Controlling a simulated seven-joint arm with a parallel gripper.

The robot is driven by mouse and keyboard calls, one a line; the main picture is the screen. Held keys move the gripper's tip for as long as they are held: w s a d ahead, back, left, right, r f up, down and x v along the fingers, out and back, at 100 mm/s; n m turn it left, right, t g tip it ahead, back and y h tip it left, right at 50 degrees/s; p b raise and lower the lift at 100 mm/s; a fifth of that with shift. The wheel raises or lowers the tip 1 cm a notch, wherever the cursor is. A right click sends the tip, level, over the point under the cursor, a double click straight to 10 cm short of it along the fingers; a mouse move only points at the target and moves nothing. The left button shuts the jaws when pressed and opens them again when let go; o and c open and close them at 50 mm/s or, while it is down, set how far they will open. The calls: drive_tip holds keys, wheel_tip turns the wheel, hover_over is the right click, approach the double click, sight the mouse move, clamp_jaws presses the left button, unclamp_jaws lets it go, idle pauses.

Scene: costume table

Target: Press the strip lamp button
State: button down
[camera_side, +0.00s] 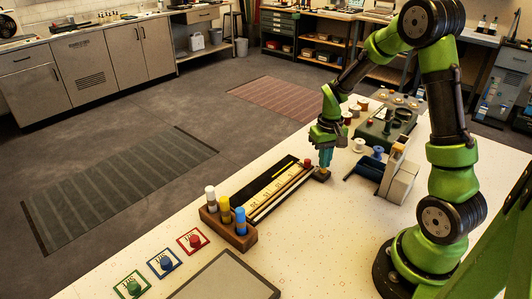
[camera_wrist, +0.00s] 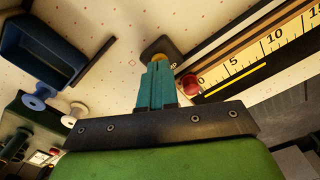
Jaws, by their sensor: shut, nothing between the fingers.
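A small dark box with a yellow button (camera_wrist: 159,57) stands on the table just beyond the end of a long ruled strip. In the side view the dark box (camera_side: 321,174) sits under my fingertips. My gripper (camera_side: 325,164) is shut and empty, pointing down over the box. In the wrist view the teal fingertips of my gripper (camera_wrist: 158,66) overlap the near side of the yellow button and partly hide it. I cannot tell whether they touch it.
A blue tray (camera_side: 371,168) and spools stand to the right. A wooden block (camera_side: 228,225) with coloured cylinders and several square-plated knobs are farther left.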

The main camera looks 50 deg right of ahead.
drive_tip(key=shift+r, duration=2.95)
drive_tip(key=s+a+r+n+t+y, duration=0.1)
drive_tip(key=s+a+r+t, duration=0.2)
drive_tip(key=s+a+r, duration=0.2)
drive_tip(key=s+a+r+n+t+y, duration=0.1)
drive_tip(key=s+a+r+t, duration=0.3)
drive_tip(key=a+r, duration=0.5)
drive_tip(key=a, duration=0.5)
drive_tip(key=shift+s+a+r, duration=0.15)
drive_tip(key=shift+s, duration=0.2)
